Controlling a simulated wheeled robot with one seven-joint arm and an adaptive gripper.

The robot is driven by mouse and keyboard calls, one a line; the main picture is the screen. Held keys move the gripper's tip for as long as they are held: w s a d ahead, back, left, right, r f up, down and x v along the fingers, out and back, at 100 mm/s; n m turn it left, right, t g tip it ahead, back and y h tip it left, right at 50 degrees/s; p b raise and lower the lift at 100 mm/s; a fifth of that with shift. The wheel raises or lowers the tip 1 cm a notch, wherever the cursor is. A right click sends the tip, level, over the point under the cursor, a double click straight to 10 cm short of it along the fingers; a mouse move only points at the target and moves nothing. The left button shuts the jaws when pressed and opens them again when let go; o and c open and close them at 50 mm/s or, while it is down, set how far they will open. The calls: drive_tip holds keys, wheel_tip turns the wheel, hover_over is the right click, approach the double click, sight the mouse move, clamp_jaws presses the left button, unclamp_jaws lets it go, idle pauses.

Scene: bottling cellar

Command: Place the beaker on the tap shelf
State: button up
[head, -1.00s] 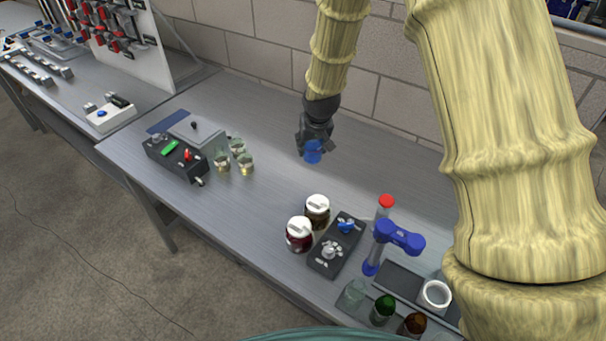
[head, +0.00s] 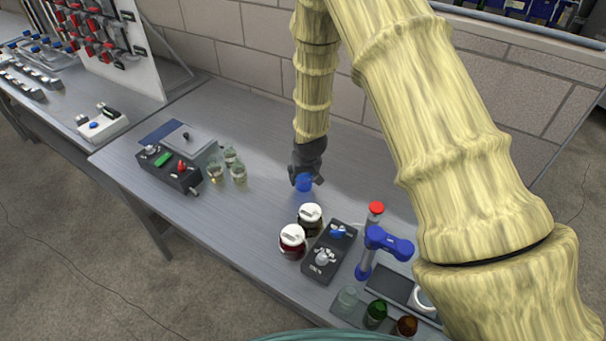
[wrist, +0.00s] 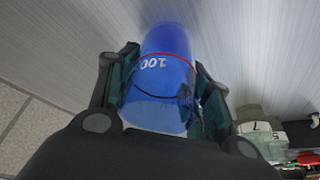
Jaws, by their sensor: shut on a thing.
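My gripper (head: 307,174) is shut on the blue beaker (head: 303,184), over the middle of the workbench. In the wrist view the blue see-through beaker (wrist: 163,75) sits between the two fingers, with a red ring and the mark 100. The head view does not show clearly how far it is above the bench. A blue tap (head: 386,243) on a post stands at the front right, apart from my gripper. A dark, flat shelf or tray (head: 384,287) lies beside it, partly hidden by my arm; I cannot tell for sure that it is the tap shelf.
A red-capped tube (head: 375,209) is behind the tap. Glass jars (head: 238,173) and a control box (head: 170,172) are left.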

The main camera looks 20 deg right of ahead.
drive_tip(key=shift+f, duration=0.3)
drive_tip(key=shift+f, duration=0.15)
drive_tip(key=o, duration=1)
